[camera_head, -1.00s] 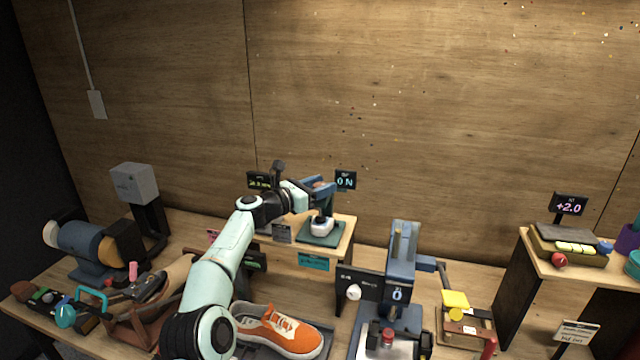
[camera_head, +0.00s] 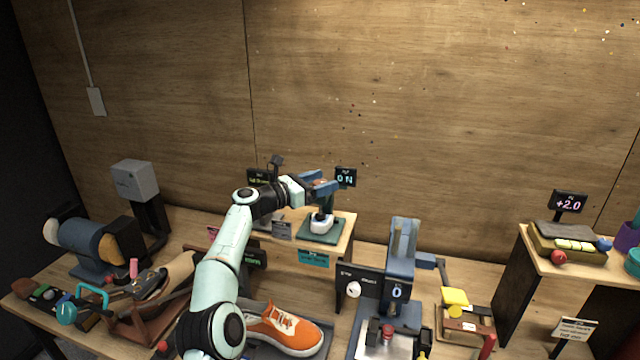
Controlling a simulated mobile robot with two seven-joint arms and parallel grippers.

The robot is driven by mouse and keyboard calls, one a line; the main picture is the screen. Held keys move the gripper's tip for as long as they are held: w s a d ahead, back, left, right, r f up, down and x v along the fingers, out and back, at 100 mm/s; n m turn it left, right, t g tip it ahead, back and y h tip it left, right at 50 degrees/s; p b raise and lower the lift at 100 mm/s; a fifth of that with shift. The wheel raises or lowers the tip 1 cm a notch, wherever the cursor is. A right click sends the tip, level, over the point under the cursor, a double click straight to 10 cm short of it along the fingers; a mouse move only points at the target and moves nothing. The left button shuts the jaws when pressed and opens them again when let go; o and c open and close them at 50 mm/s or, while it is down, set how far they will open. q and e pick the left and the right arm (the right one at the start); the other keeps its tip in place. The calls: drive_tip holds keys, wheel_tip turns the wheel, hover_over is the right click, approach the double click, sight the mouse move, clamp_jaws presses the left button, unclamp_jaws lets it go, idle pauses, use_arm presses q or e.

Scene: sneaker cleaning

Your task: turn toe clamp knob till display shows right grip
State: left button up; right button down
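A small display (camera_head: 345,178) reading "0 N" stands on the raised wooden shelf at centre. In front of it is a blue clamp-like fixture (camera_head: 328,190) above a white block (camera_head: 321,224) on a dark green base (camera_head: 337,234). My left gripper (camera_head: 312,187) is at the top of this fixture, reaching in from the left. Its fingertips overlap the blue part and a small brownish piece, so contact and opening cannot be made out. The knob itself cannot be told apart clearly. My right gripper is out of view.
An orange sneaker (camera_head: 285,329) lies below my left arm. A blue press (camera_head: 402,255) with a "0" display stands right of the shelf. A grinder-like machine (camera_head: 85,245) is at left. A "+2.0" display (camera_head: 569,203) stands on the right shelf.

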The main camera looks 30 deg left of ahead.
use_arm(q)
drive_tip(key=shift+f, duration=0.1)
drive_tip(key=shift+s+a+f+b, duration=0.1)
drive_tip(key=shift+s+a+b, duration=0.2)
drive_tip(key=shift+s, duration=0.15)
drive_tip(key=b+v, duration=0.3)
drive_tip(key=v, duration=0.9)
drive_tip(key=shift+s+b, duration=0.15)
drive_tip(key=shift+b, duration=0.15)
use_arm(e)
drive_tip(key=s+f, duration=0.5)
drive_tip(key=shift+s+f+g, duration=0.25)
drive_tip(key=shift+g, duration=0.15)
